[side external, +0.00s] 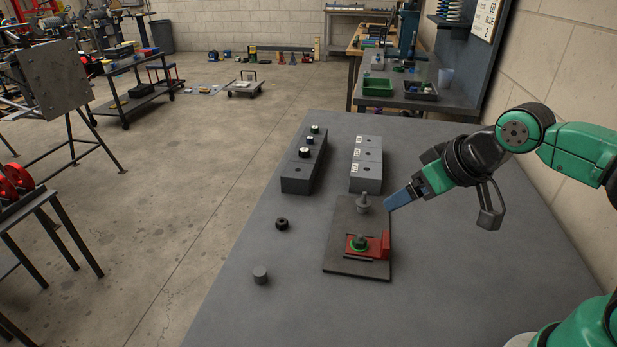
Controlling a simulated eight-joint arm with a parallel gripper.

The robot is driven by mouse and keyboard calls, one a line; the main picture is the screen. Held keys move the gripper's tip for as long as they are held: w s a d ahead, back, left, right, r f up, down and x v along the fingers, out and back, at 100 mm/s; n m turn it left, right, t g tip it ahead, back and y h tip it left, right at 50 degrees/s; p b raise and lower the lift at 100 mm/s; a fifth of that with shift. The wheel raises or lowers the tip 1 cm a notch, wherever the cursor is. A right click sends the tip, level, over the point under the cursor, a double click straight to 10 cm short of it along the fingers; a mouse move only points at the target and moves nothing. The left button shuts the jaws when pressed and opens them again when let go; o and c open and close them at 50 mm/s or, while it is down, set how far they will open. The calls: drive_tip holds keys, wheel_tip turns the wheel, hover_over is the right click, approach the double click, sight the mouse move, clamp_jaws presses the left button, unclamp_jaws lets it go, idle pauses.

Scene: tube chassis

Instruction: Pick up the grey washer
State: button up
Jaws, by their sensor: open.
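No part can be surely identified as the grey washer at this size. A grey stepped piece (363,203) stands upright at the back of the dark plate (342,225); I cannot tell whether a washer is part of it. A short grey cylinder (260,275) stands alone on the table at the front left. A black ring-like part (282,224) lies left of the plate. My gripper (391,205), with blue fingers, is just right of the stepped piece, open, pointing down-left. The gap between its fingers is hard to see, and nothing shows held.
A red bracket (385,245) and a green-ringed part (358,243) sit on the plate's front. Two grey blocks stand behind: the left block (296,172) carries several small round parts, the right block (366,165) has holes. The table's (240,315) front left is mostly clear.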

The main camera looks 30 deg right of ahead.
drive_tip(key=n+g, duration=0.6)
drive_tip(key=g, duration=0.1)
hover_over(365, 193)
wheel_tip(365, 193, down, 5)
drive_tip(key=shift+f, duration=0.1)
drive_tip(key=shift+d+f, duration=0.1)
drive_tip(key=shift+f, duration=2.9)
drive_tip(key=shift+f, duration=0.25)
clamp_jaws()
